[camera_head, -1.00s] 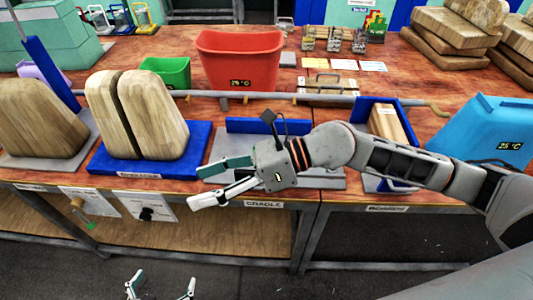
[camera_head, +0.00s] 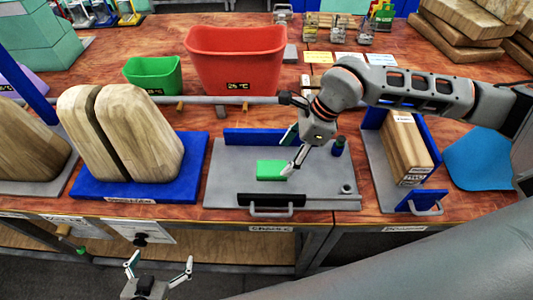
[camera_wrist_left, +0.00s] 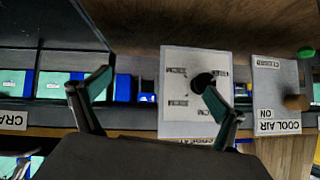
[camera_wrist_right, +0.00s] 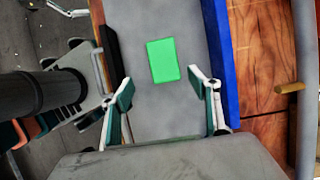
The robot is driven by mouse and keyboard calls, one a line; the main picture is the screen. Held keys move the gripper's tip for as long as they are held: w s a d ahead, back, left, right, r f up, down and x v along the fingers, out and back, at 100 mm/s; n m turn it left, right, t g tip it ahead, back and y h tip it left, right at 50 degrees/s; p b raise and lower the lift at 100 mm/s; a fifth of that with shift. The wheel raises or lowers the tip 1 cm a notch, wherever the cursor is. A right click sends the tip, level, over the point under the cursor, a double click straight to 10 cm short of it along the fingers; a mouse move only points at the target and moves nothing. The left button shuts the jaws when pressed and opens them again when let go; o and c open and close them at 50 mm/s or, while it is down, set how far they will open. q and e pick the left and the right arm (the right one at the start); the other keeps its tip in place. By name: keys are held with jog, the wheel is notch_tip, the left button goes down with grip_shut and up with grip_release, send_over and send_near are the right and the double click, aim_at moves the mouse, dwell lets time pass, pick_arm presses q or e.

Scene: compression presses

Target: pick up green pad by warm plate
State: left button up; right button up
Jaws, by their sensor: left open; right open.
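The green pad (camera_head: 271,170) lies flat on the grey plate of the cradle station (camera_head: 225,183). It also shows whole in the right wrist view (camera_wrist_right: 163,61), on the bare grey surface. My right gripper (camera_head: 290,154) is open above the plate, at the pad's right edge in the head view. In the right wrist view its fingertips (camera_wrist_right: 160,84) point toward the pad, one on each side, with nothing between them. My left gripper (camera_head: 157,267) is open and empty, low in front of the bench; its fingers also show in the left wrist view (camera_wrist_left: 155,82). I cannot tell which thing is the warm plate.
A blue upright wall (camera_head: 260,136) stands behind the pad. A black bar with a handle (camera_head: 272,203) runs along the front. Two wooden blocks (camera_head: 145,135) stand on a blue base to the left. A boxed wooden block (camera_head: 405,145) is to the right; red (camera_head: 237,65) and green (camera_head: 152,73) bins stand behind.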

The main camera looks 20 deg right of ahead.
aim_at(272, 168)
jog(key=shift+w+f, duration=0.2)
jog(key=shift+w, duration=0.25)
jog(key=shift+a+f, duration=0.2)
jog(key=shift+f, duration=0.05)
jog(key=shift+s+a+f, duration=0.15)
jog(key=shift+a+f, duration=0.2)
jog(key=shift+f, duration=0.3)
jog(key=shift+a+f+b, duration=0.1)
jog(key=shift+f+b, duration=0.1)
jog(key=shift+b, duration=0.15)
jog(key=x, duration=0.1)
jog(key=b+x, duration=0.1)
jog(key=x, duration=0.1)
jog(key=b+x, duration=0.1)
jog(key=shift+w+a+f, duration=0.2)
jog(key=shift+w+a, duration=0.1)
jog(key=shift+w, duration=0.05)
jog(key=shift+a+f, duration=0.1)
jog(key=shift+f, duration=0.05)
jog(key=shift+w, duration=0.1)
pick_arm(q)
jog(key=shift+w+d+f+h+b, duration=0.15)
jog(key=shift+d+f+h+b, duration=0.1)
jog(key=shift+d+f, duration=0.25)
jog(key=shift+w+d+f+h+b, duration=0.15)
jog(key=shift+d+f+b, duration=0.1)
jog(key=shift+d, duration=0.3)
pick_arm(e)
jog(key=shift+f, duration=0.15)
